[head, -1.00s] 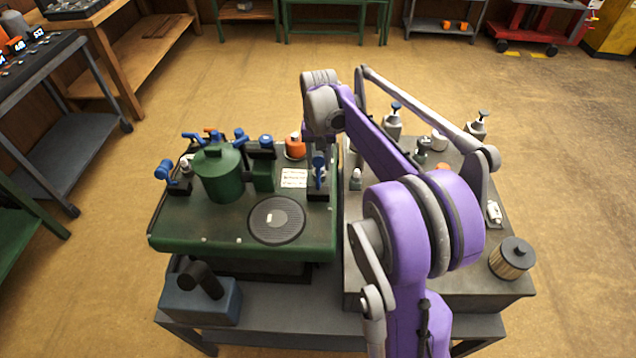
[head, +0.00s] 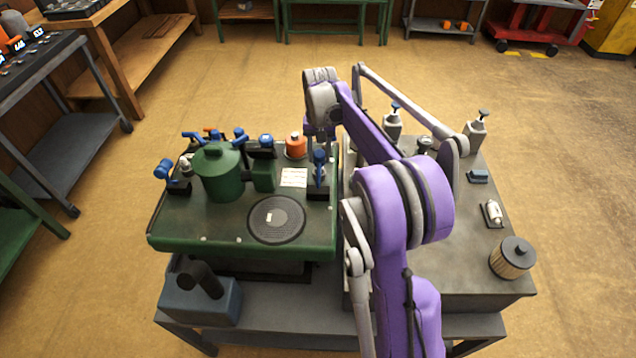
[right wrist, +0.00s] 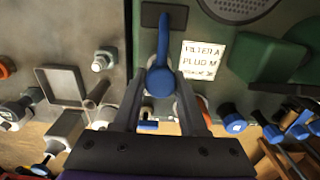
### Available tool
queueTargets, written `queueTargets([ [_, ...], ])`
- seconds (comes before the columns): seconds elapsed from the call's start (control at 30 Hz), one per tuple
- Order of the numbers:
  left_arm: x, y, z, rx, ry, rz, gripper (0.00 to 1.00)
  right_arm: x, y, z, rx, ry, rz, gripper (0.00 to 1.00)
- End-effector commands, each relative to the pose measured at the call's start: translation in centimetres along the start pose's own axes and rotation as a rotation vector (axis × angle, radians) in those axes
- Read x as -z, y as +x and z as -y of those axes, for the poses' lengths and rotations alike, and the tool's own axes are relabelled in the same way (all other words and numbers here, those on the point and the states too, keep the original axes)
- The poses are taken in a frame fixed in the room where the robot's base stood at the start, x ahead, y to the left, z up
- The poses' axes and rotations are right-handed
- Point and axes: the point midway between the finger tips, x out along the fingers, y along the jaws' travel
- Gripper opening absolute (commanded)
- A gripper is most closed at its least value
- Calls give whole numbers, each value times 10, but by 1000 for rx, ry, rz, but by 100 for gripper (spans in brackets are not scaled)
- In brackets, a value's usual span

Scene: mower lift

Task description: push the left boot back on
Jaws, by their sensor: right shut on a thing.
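A blue boot (head: 319,157) stands above a dark block (head: 318,190) at the right edge of the green mower deck (head: 225,230), right of the white label (head: 294,177). My right gripper (head: 318,136) is over this boot. In the right wrist view, the gripper (right wrist: 160,88) has its fingers on either side of the boot's round blue end (right wrist: 160,80) and is shut on it. The fingers hide what lies under that end. Another blue boot (head: 163,169) leans at the deck's left edge, beside a pale metal plug (head: 186,160). My left gripper is not in view.
A green canister (head: 219,175), a black disc (head: 276,219) and an orange cap (head: 295,144) sit on the deck. A grey bench top (head: 470,260) to the right carries a filter (head: 512,258) and bottles. A blue-grey jug (head: 202,300) stands front left.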

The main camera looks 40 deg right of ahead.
Motion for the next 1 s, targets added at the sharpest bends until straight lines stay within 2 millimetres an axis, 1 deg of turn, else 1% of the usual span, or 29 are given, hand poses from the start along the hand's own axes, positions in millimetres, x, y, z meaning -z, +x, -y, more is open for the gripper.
queueTargets([
  [0.17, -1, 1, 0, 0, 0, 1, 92, 4, 3, 0, 0, 1, -3, 22],
  [0.5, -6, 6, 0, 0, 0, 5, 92, 17, 20, 0, 0, 1, -3, 22],
  [0.77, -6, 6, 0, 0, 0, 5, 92, 18, 22, 0, 0, 1, -3, 22],
  [0.8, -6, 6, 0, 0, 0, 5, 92, 18, 22, 0, 0, 1, -3, 49],
  [0.93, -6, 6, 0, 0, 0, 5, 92, 18, 21, 0, 0, 1, -2, 72],
  [0.97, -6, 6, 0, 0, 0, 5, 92, 18, 21, 0, 0, 0, -2, 75],
  [1.0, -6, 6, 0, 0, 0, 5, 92, 18, 21, 0, 0, 0, -2, 75],
])
